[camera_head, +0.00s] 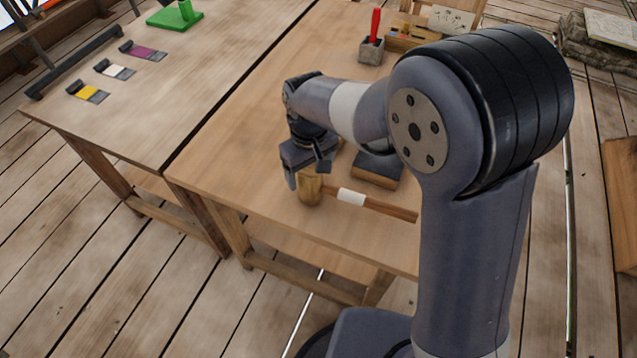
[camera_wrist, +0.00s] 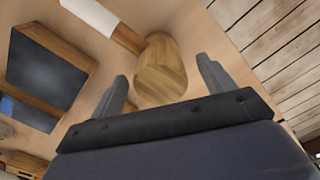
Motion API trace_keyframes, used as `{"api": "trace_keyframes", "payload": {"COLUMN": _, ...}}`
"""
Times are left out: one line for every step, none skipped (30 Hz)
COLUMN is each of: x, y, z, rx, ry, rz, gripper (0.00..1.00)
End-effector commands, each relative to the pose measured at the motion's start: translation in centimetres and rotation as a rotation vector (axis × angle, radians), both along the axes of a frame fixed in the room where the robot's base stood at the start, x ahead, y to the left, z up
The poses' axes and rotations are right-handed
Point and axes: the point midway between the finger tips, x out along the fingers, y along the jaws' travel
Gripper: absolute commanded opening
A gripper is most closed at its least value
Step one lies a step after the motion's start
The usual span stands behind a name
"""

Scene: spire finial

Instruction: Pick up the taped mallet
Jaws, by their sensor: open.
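The taped mallet lies on the wooden table, with a barrel-shaped wooden head (camera_head: 311,189) and a handle wrapped in a white tape band (camera_head: 351,197). The handle points right in the head view, and its far end passes behind my arm. My gripper (camera_head: 307,182) is open, close above the mallet head. In the wrist view the mallet head (camera_wrist: 160,70) shows just beyond and between the two fingertips of my gripper (camera_wrist: 161,82). The white tape (camera_wrist: 92,14) is at the top left there. I cannot tell whether a finger touches the head.
A dark-topped wooden block (camera_head: 377,168) sits just behind the handle; it also shows in the wrist view (camera_wrist: 45,75). A grey holder (camera_head: 371,52) with a red-handled tool stands at the back. Colored swatches (camera_head: 90,92) lie on the left table. The table's front edge is near the mallet.

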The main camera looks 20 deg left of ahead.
Motion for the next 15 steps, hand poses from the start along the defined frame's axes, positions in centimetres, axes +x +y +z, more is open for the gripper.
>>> {"api": "trace_keyframes", "payload": {"x": 0.0, "y": -0.1, "z": -0.6, "rx": -0.003, "ry": 0.004, "rz": 0.000, "gripper": 0.77}}
{"api": "trace_keyframes", "payload": {"x": 0.0, "y": -0.1, "z": -1.0, "rx": -0.004, "ry": 0.004, "rz": 0.000, "gripper": 0.77}}
{"api": "trace_keyframes", "payload": {"x": 0.0, "y": -0.1, "z": -1.7, "rx": -0.006, "ry": 0.006, "rz": -0.001, "gripper": 0.77}}
{"api": "trace_keyframes", "payload": {"x": 0.0, "y": -0.1, "z": -2.1, "rx": -0.004, "ry": 0.004, "rz": -0.001, "gripper": 0.77}}
{"api": "trace_keyframes", "payload": {"x": 0.0, "y": -0.1, "z": -2.5, "rx": -0.005, "ry": 0.005, "rz": -0.001, "gripper": 0.77}}
{"api": "trace_keyframes", "payload": {"x": 0.1, "y": -0.1, "z": -3.2, "rx": -0.004, "ry": 0.004, "rz": -0.001, "gripper": 0.77}}
{"api": "trace_keyframes", "payload": {"x": 0.1, "y": -0.1, "z": -3.5, "rx": -0.003, "ry": 0.004, "rz": -0.001, "gripper": 0.77}}
{"api": "trace_keyframes", "payload": {"x": 0.1, "y": -0.1, "z": -3.9, "rx": -0.003, "ry": 0.004, "rz": -0.001, "gripper": 0.77}}
{"api": "trace_keyframes", "payload": {"x": 0.1, "y": 0.0, "z": -4.2, "rx": -0.003, "ry": 0.003, "rz": -0.001, "gripper": 0.77}}
{"api": "trace_keyframes", "payload": {"x": 0.1, "y": 0.0, "z": -4.4, "rx": -0.002, "ry": 0.003, "rz": -0.001, "gripper": 0.77}}
{"api": "trace_keyframes", "payload": {"x": 0.1, "y": 0.0, "z": -4.6, "rx": -0.002, "ry": 0.003, "rz": -0.001, "gripper": 0.77}}
{"api": "trace_keyframes", "payload": {"x": 0.1, "y": 0.0, "z": -4.7, "rx": -0.001, "ry": 0.002, "rz": -0.001, "gripper": 0.77}}
{"api": "trace_keyframes", "payload": {"x": 0.1, "y": 0.0, "z": -4.7, "rx": -0.001, "ry": 0.002, "rz": -0.001, "gripper": 0.77}}
{"api": "trace_keyframes", "payload": {"x": 0.1, "y": 0.0, "z": -4.7, "rx": 0.000, "ry": 0.001, "rz": -0.001, "gripper": 0.77}}
{"api": "trace_keyframes", "payload": {"x": 0.1, "y": 0.0, "z": -4.7, "rx": 0.000, "ry": 0.001, "rz": -0.001, "gripper": 0.77}}
